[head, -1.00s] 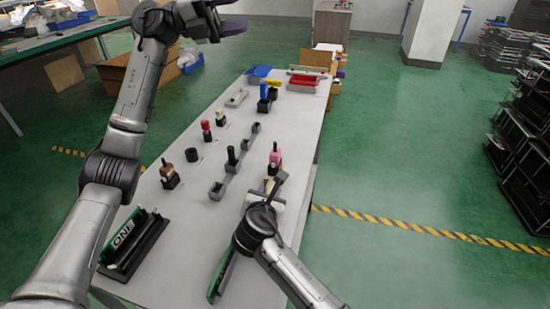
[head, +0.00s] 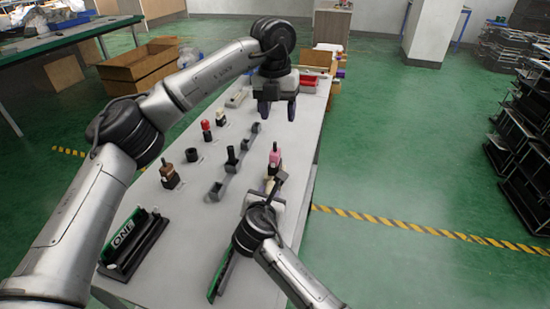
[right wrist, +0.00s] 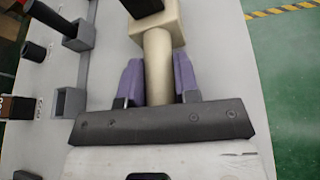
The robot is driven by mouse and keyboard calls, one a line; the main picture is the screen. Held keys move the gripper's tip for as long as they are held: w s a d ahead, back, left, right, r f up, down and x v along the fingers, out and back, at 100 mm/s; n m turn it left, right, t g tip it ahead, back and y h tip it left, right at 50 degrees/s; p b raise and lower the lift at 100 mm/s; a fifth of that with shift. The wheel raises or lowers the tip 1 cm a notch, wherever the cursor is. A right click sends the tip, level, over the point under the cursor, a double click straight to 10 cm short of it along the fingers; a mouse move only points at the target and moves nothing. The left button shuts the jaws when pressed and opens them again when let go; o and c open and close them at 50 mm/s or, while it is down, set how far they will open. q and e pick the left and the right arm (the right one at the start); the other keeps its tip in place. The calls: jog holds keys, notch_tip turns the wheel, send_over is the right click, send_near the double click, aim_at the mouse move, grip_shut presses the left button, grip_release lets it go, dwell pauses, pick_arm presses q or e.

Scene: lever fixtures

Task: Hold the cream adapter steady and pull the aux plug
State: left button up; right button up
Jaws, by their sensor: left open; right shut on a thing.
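The cream adapter (right wrist: 158,60) is in the right wrist view, with a squarish cream head and a round cream shaft. The purple fingers of my right gripper (right wrist: 158,82) are shut on the shaft, one on each side. A dark part (right wrist: 143,6) sits at the far end of the cream head, cut off by the picture's top edge; I cannot tell whether it is the aux plug. In the head view the cream adapter (head: 269,185) is mostly hidden by my right wrist. My left gripper (head: 278,110) is open and empty above the table, beyond the adapter, with its fingers pointing down.
A pink piece (head: 275,157) stands just beyond my right gripper. A grey bar with sockets (head: 233,168) lies to the left, with red (head: 206,127) and brown (head: 167,173) pieces further left. A green-and-black box (head: 132,243) is at the near left.

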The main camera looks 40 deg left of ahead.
aim_at(275, 151)
pick_arm(q)
jog(key=shift+s+a+f+y, duration=0.15)
jog(key=shift+a+f+y, duration=0.15)
jog(key=shift+y, duration=0.1)
jog(key=shift+f, duration=5.85)
jog(key=shift+c, duration=0.4)
grip_shut()
